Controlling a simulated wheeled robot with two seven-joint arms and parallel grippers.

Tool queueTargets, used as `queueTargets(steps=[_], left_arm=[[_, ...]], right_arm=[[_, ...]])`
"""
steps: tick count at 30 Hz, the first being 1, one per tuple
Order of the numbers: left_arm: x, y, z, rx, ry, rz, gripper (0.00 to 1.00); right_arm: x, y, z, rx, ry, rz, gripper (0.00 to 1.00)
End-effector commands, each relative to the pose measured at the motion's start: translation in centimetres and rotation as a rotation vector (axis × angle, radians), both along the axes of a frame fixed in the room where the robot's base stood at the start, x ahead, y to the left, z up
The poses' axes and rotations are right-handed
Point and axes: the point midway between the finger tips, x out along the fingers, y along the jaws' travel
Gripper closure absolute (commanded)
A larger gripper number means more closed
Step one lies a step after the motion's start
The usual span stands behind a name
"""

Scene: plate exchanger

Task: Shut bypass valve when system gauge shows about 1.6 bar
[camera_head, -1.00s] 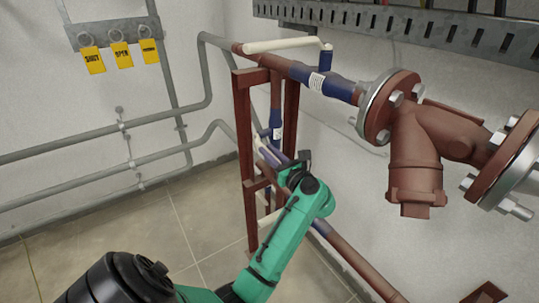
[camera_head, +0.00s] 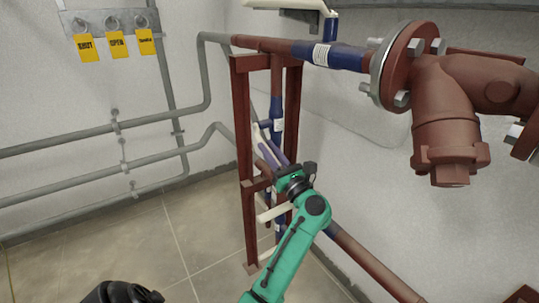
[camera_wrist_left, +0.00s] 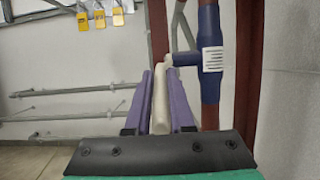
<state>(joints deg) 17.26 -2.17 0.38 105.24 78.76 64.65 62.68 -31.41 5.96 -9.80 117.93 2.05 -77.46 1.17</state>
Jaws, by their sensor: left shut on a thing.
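The blue valve (camera_head: 277,116) sits on a vertical pipe inside a dark red frame. It also shows in the left wrist view (camera_wrist_left: 210,58), with a white label and a cream lever. My left gripper (camera_head: 267,150) is at this valve. In the left wrist view its two purple fingers (camera_wrist_left: 160,82) are shut on the cream lever (camera_wrist_left: 160,100), one on each side. The lever's far end meets the valve's side stem. A second blue valve (camera_head: 340,56) lies on the upper pipe, with its cream lever (camera_head: 284,5) cut by the top edge. I see no gauge. My right gripper is out of view.
The red frame (camera_head: 244,150) stands close around my left gripper. More cream levers (camera_head: 275,212) show low in it. A large red flanged fitting (camera_head: 447,110) juts out at right. Yellow tags (camera_head: 117,42) hang on the back wall above grey pipes. Floor at left is clear.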

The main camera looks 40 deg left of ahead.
Motion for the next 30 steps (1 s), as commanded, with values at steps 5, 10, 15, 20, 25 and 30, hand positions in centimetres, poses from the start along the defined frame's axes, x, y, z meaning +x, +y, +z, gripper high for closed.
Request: queueTargets(steps=[5, 10, 15, 20, 25, 30], left_arm=[[0.0, 0.1, 0.0, 0.001, 0.001, 0.002, 1.00], [0.0, 0.1, 0.1, 0.001, 0.000, 0.001, 0.56], [0.0, 0.0, 0.1, 0.001, 0.000, 0.001, 0.49], [0.0, -0.1, 0.0, 0.000, 0.001, 0.000, 0.49], [-0.7, -2.2, -1.1, -0.003, 0.002, -0.002, 0.49], [-1.6, -5.5, -2.3, -0.002, 0.003, 0.000, 0.49]], right_arm=[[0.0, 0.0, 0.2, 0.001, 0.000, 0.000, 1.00], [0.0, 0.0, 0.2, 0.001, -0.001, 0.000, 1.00], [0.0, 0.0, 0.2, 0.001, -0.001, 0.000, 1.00], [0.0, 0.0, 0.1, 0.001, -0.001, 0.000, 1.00], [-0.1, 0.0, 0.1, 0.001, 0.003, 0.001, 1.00], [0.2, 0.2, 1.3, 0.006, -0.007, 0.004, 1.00]])
